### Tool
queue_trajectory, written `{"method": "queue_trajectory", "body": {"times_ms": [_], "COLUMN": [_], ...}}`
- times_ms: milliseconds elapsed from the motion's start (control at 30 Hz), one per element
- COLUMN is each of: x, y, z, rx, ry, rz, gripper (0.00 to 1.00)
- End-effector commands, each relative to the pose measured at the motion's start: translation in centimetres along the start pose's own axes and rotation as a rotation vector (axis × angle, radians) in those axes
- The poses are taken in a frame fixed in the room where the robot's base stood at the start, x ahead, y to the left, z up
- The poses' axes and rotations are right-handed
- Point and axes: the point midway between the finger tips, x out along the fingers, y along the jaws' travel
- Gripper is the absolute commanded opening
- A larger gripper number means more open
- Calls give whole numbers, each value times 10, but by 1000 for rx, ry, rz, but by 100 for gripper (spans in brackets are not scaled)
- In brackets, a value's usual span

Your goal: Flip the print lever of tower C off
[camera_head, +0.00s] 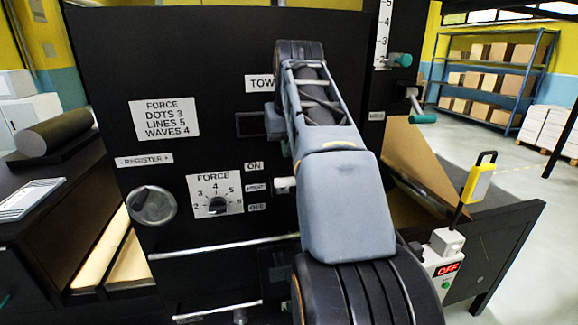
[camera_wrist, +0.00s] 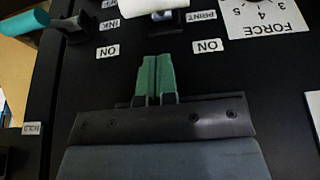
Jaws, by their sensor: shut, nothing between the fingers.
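The print lever has a white handle (camera_head: 283,185), beside the PRINT label between ON and OFF on the black tower panel (camera_head: 215,60). The white handle also shows cut off at the top edge of the wrist view (camera_wrist: 155,5), with its dark base (camera_wrist: 172,25) beside the upside-down PRINT label (camera_wrist: 204,15). I cannot tell which way it is set. My gripper (camera_wrist: 157,62) is shut and empty in front of the panel, near the two ON labels and apart from the handle.
A teal-handled lever (camera_wrist: 28,22) stands by the INK label. In the head view, a round knob (camera_head: 152,205), a force dial (camera_head: 216,205) and a horizontal metal bar (camera_head: 220,248) are nearby. A control box reading OFF (camera_head: 446,268) stands at right.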

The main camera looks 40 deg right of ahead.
Motion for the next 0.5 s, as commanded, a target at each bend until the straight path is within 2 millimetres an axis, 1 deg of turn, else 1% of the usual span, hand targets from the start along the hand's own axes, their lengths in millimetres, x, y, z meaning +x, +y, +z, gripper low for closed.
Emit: {"method": "queue_trajectory", "body": {"times_ms": [33, 200, 500], "x": [5, 17, 28], "y": [0, 0, 0], "z": [4, 17, 27], "rx": [0, 0, 0], "ry": [0, 1, 1], "rz": [0, 0, 0], "gripper": [0, 0, 0]}}
